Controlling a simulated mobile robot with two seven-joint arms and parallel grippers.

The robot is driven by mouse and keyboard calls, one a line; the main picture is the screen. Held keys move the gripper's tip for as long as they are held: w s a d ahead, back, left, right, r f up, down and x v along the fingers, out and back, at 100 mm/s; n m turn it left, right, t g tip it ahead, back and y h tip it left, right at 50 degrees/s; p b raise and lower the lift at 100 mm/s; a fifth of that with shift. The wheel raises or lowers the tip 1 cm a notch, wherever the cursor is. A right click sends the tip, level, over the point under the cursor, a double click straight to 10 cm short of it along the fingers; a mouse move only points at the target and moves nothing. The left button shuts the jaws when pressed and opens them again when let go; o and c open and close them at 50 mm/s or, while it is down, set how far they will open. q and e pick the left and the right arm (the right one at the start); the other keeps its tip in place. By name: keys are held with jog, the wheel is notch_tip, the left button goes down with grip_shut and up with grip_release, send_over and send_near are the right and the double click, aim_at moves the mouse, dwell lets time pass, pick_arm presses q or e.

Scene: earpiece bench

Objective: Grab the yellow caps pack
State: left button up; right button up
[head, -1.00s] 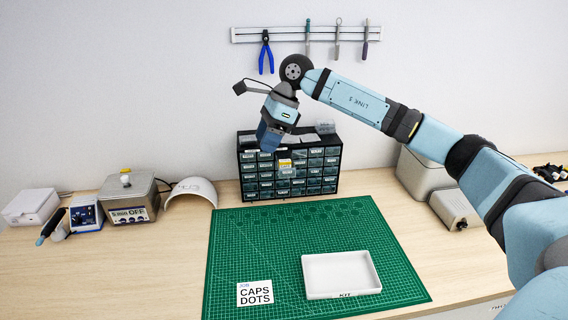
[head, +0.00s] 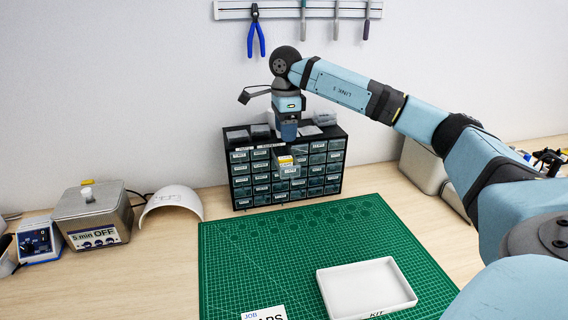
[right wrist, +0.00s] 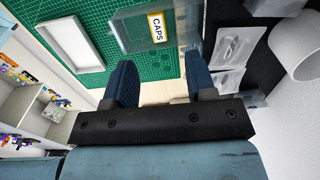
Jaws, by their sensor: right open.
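The yellow caps pack (head: 286,160) shows as a small yellow and white patch at an open drawer in the front of the dark drawer cabinet (head: 340,150). In the right wrist view the yellow label reading CAPS (right wrist: 157,27) lies on a clear drawer or pack, beyond the fingertips; which of the two it is on I cannot tell. My right gripper (head: 288,138) points down just above that drawer. Its two blue fingers stand apart in the right wrist view (right wrist: 161,78), with nothing between them. My left gripper is not in view.
Clear packs (right wrist: 235,45) lie on the cabinet's top beside the right gripper. A green mat (head: 260,260) with a white KIT tray (head: 340,292) and a job card (head: 264,313) lies in front. A white curved shell (head: 172,202) and an ultrasonic cleaner (head: 92,215) stand at left.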

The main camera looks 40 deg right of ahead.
aim_at(285, 157)
notch_tip(285, 157, down, 8)
jog(key=shift+a+f+p, duration=0.1)
jog(key=shift+f+p, duration=0.1)
jog(key=shift+p, duration=0.15)
grip_shut()
